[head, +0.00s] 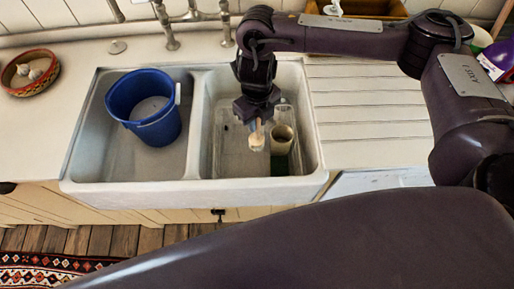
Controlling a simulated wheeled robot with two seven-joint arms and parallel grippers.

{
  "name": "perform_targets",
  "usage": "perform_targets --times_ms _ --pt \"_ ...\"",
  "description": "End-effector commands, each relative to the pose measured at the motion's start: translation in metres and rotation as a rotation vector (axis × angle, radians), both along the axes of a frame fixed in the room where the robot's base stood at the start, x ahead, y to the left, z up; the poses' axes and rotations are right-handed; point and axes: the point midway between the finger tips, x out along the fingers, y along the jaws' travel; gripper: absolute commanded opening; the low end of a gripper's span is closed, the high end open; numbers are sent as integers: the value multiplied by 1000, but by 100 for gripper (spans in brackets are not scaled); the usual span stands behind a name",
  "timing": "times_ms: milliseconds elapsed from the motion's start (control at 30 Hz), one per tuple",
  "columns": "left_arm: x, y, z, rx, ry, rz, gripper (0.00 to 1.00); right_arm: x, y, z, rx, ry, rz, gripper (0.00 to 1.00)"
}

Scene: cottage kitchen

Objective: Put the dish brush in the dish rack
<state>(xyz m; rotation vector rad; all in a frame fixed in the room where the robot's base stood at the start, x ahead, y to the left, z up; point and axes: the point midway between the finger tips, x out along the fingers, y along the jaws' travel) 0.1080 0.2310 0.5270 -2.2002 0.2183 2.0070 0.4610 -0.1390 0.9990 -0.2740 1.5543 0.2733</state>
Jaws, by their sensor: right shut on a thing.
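My right gripper (256,117) hangs over the right-hand basin of the white double sink, pointing down. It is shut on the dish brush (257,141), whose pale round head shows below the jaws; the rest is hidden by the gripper. What looks like the dish rack (230,160), thin-walled and see-through, stands in the right basin under the gripper. From this angle I cannot tell whether the brush is above the rack or within it. My left gripper is not in view.
A blue bucket (148,125) fills much of the left basin. The tap (167,30) rises behind. A patterned bowl (30,86) stands far left. The ribbed drainboard (365,110) is clear.

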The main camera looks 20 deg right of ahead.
Motion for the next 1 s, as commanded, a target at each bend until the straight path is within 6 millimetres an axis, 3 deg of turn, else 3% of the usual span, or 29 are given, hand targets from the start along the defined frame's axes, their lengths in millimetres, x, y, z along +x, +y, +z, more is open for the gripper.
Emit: perform_targets --times_ms 100,333,567,833,1000 --pt "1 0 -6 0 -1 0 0 -3 1 -34 2 9 -3 0" --pt "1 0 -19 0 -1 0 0 -2 1 -87 2 5 -3 0" --pt "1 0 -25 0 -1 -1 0 1 0 -103 2 -2 -2 0" --pt "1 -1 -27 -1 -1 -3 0 0 0 -136 0 1 -2 0" --pt "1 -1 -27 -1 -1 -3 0 1 0 -139 0 -2 -1 0"
